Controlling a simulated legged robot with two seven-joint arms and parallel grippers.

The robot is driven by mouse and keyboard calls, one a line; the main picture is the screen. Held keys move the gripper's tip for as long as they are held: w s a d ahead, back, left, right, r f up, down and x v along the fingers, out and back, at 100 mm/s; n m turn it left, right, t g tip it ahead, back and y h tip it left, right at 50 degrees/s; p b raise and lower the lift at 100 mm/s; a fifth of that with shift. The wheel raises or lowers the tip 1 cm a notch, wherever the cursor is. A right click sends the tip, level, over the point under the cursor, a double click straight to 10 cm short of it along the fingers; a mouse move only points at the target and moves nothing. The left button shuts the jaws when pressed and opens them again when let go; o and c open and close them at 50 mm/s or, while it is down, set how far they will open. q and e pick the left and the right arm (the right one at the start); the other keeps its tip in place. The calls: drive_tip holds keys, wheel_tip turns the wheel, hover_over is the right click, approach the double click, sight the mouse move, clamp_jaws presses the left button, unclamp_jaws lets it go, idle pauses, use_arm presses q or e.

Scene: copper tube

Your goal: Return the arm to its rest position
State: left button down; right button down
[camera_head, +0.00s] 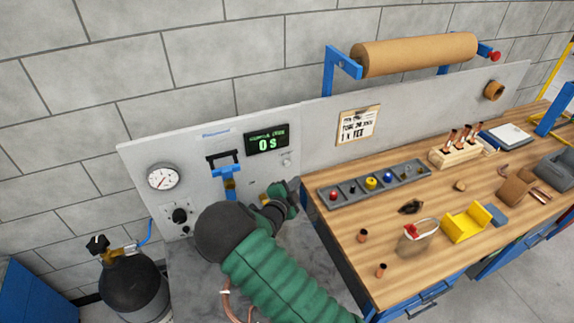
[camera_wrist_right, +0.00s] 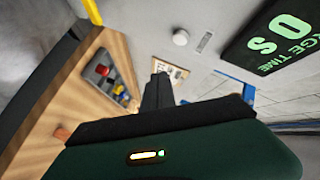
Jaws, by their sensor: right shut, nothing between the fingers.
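My right arm (camera_head: 275,275), in a ribbed green sleeve, comes up from the bottom of the head view and bends at a dark round joint. My right gripper (camera_head: 293,187) is in front of the grey panel, below the timer display. In the right wrist view the dark fingers of my right gripper (camera_wrist_right: 158,90) are together, with nothing between them. A bent copper tube (camera_head: 229,302) shows at the lower left of the sleeve, partly hidden by my arm. My left gripper is out of view.
The timer display (camera_head: 266,143) reads 0 S. A pressure gauge (camera_head: 162,177) and a blue clamp (camera_head: 228,172) are on the panel. A dark gas cylinder (camera_head: 133,287) stands at left.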

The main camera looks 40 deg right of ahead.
drive_tip(key=shift+s, duration=0.1)
drive_tip(key=s+a+f+m+g+y+b, duration=0.35)
drive_tip(key=s+a+m, duration=0.4)
drive_tip(key=m, duration=0.65)
drive_tip(key=s+a+f+m+g+y+b, duration=0.2)
drive_tip(key=s+a+f+m+g+y, duration=0.25)
drive_tip(key=s+m, duration=0.75)
drive_tip(key=a+m+t+y+b, duration=0.1)
drive_tip(key=a+m+y, duration=0.1)
drive_tip(key=a+m, duration=0.6)
drive_tip(key=s+a+r+m+t+y+b, duration=0.1)
drive_tip(key=a+m, duration=0.6)
drive_tip(key=m, duration=0.7)
drive_tip(key=t+y, duration=0.1)
drive_tip(key=y, duration=0.1)
drive_tip(key=shift+s+a+y+b, duration=0.3)
drive_tip(key=shift+a, duration=0.05)
